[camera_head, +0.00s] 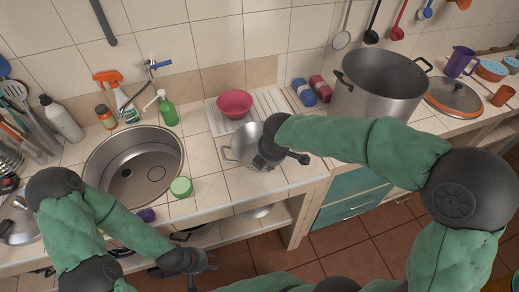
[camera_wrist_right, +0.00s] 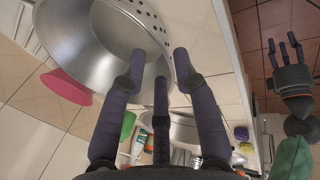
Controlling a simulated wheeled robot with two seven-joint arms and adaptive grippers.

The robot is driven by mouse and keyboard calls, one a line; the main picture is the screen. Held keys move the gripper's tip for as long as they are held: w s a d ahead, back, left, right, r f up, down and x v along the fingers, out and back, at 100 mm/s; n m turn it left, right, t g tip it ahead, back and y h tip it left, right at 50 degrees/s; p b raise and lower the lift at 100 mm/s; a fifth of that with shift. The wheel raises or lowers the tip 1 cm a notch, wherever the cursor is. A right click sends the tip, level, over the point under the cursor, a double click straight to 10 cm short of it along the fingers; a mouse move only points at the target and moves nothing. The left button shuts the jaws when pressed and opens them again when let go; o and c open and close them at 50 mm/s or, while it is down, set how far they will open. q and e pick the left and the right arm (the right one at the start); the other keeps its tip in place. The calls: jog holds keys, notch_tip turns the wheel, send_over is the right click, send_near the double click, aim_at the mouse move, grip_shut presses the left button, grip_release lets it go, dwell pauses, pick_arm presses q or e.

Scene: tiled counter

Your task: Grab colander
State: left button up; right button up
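The metal colander (camera_head: 238,146) stands on the tiled counter between the sink and the large pot, with side handles. My right gripper (camera_head: 272,158) is over its right side and hides part of it. In the right wrist view the colander (camera_wrist_right: 82,48) fills the upper left, its perforated wall near the fingertips. The right gripper's fingers (camera_wrist_right: 160,68) are spread apart at the colander's rim; whether they touch it is unclear. My left gripper (camera_head: 202,272) is low in front of the counter, empty, with fingers apart; it also shows in the right wrist view (camera_wrist_right: 284,50).
A pink bowl (camera_head: 235,103) on a white drying rack (camera_head: 271,106) is just behind the colander. A large pot (camera_head: 378,88) stands to the right. The sink (camera_head: 128,160) and a green sponge-like item (camera_head: 181,187) are to the left.

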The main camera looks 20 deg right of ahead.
aim_at(264, 171)
jog(key=x, duration=0.3)
jog(key=shift+f+b, duration=0.2)
jog(key=shift+b, duration=0.15)
jog(key=b+x, duration=0.2)
jog(key=x, duration=0.3)
jog(key=shift+s+d, duration=0.1)
jog(key=shift+d, duration=0.05)
grip_shut()
